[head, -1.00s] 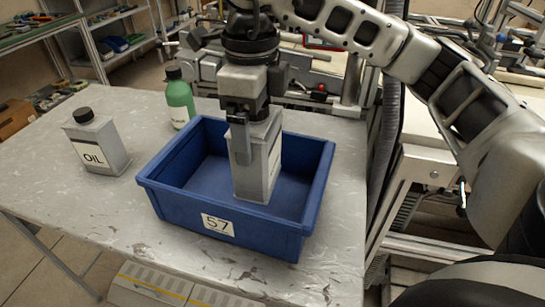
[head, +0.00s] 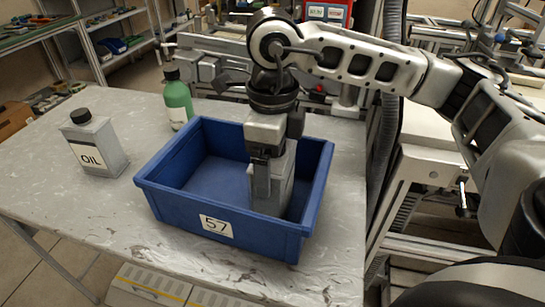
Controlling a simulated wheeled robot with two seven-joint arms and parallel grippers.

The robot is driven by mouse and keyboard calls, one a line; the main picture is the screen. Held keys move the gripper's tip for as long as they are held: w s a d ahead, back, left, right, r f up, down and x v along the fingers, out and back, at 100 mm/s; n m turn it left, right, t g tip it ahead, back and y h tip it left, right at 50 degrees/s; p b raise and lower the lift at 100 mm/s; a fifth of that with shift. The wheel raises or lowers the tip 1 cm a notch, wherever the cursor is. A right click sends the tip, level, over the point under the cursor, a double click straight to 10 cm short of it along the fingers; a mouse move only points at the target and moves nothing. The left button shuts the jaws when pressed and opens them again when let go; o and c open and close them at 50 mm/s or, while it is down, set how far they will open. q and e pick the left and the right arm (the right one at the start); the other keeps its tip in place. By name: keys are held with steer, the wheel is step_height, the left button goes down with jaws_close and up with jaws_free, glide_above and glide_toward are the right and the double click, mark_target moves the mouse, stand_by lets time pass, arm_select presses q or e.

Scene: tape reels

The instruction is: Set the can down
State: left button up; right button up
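A grey metal can (head: 272,193) is inside the blue crate (head: 217,228) marked 57, in its right part, and stands about upright. My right gripper (head: 267,176) comes down from above and is shut on the can's upper part. The gripper hides the can's top, and the crate's front wall hides its foot, so I cannot tell whether it touches the crate floor. My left gripper is not in view.
A second grey can labelled OIL (head: 93,144) stands on the worn metal table (head: 80,215), left of the crate. A green bottle (head: 177,101) stands behind the crate. The crate's left part is empty.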

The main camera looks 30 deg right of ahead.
steer(key=shift+o, duration=1.2)
step_height(320, 180, up, 12)
steer(key=shift+r+p, duration=0.15)
steer(key=shift+p, duration=0.9)
